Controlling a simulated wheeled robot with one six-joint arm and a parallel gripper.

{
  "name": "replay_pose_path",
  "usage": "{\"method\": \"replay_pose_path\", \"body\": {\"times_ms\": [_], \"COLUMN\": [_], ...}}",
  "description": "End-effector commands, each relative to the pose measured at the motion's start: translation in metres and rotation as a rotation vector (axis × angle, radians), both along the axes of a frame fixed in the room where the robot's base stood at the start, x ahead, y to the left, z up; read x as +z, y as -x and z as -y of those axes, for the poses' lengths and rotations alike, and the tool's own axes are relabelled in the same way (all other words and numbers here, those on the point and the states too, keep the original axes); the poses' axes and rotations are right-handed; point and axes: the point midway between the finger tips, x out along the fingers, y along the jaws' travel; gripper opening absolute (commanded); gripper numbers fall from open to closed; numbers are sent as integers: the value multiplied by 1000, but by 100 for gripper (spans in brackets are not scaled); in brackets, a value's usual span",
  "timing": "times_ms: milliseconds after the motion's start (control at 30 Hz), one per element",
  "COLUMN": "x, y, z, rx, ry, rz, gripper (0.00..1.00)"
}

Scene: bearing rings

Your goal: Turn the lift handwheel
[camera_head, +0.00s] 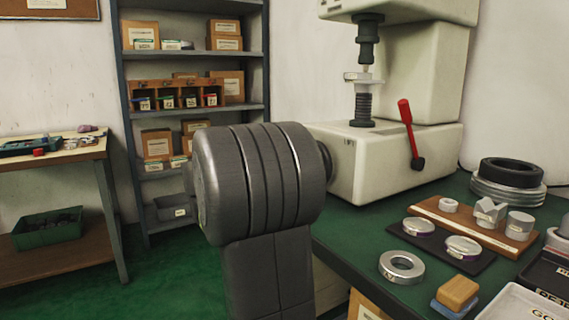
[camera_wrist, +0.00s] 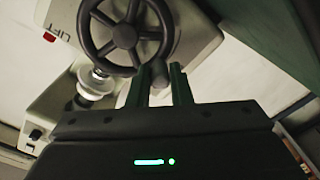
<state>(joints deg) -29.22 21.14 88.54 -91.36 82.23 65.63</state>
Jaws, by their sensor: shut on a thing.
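The lift handwheel (camera_wrist: 124,36) is a dark spoked wheel with a round hub, on the side of the cream machine with "LIFT" lettering, in the wrist view. Its handle knob (camera_wrist: 159,74) is at the lower right of the rim. My gripper (camera_wrist: 162,80) has its two fingers on either side of this knob and is shut on it. In the head view the pale hardness-tester-like machine (camera_head: 392,165) stands on the green bench. My grey arm hides the handwheel and my gripper there.
A red-handled lever (camera_head: 407,128) sticks up on the machine's front. Metal rings, a wooden block rack (camera_head: 470,232) and a dark mat crowd the bench at right. A shelf (camera_head: 190,54) of boxes and a side table (camera_head: 60,150) stand at left. Green floor between is clear.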

Motion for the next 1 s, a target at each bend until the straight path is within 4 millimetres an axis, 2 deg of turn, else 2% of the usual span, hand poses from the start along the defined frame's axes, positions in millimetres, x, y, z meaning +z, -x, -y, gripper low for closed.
{"method": "replay_pose_path", "body": {"times_ms": [67,100,167,200,567,733,1000], "x": [1,1,1,1,1,4,5], "y": [0,0,0,0,3,18,52], "z": [0,0,0,0,-5,-25,-71], "rx": [2,2,2,1,2,5,6], "ry": [1,1,1,1,1,2,2], "rz": [2,2,2,1,0,-1,-1], "gripper": [0,26,38,40,40,40,40]}}
